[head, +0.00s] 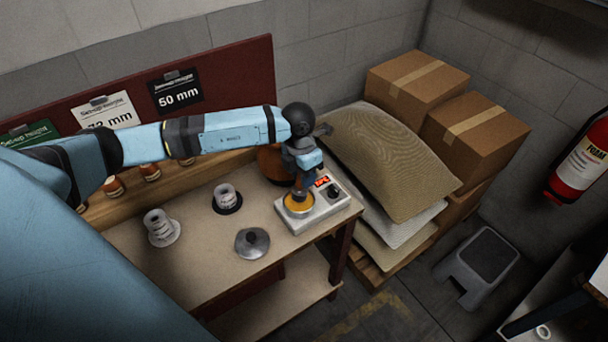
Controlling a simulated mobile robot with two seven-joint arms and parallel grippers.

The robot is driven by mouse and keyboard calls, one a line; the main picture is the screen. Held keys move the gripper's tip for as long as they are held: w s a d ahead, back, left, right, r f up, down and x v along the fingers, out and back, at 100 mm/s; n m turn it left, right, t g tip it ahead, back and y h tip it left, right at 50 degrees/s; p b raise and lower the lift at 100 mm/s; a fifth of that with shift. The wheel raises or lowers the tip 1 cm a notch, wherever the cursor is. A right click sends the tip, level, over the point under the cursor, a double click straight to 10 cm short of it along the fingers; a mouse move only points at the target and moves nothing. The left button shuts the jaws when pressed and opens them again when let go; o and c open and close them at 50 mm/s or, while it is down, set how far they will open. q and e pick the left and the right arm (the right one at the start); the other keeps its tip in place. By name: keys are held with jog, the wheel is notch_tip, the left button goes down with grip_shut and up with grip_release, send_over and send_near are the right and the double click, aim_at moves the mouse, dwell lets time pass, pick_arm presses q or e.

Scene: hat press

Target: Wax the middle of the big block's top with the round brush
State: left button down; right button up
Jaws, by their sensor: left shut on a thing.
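My left gripper (299,190) points down over the right end of the bench, shut on what looks like the round brush; the brush is mostly hidden by the fingers. Directly below is a round tin of amber wax (296,206), on a pale grey box (318,212) with a red lit display and a dark knob. The gripper's tip is at or just above the wax; I cannot tell whether the brush touches it. A rounded brown block (271,162), probably the big block, stands behind my left wrist and is partly hidden. My right gripper is out of view.
Two white labelled spool-like pieces (160,228) and a grey domed lid (252,242) stand on the bench (200,268). Small brown jars (149,172) line a back ledge under number signs. Sacks (390,145) and cartons (415,80) are stacked to the right.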

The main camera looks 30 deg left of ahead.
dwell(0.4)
pick_arm(q)
jog(key=shift+f+b, duration=0.5)
jog(key=shift+f, duration=0.15)
dwell(0.4)
dwell(1.0)
jog(key=shift+r+p, duration=0.95)
jog(key=shift+r, duration=0.65)
jog(key=shift+r+p, duration=1)
jog(key=shift+r, duration=0.95)
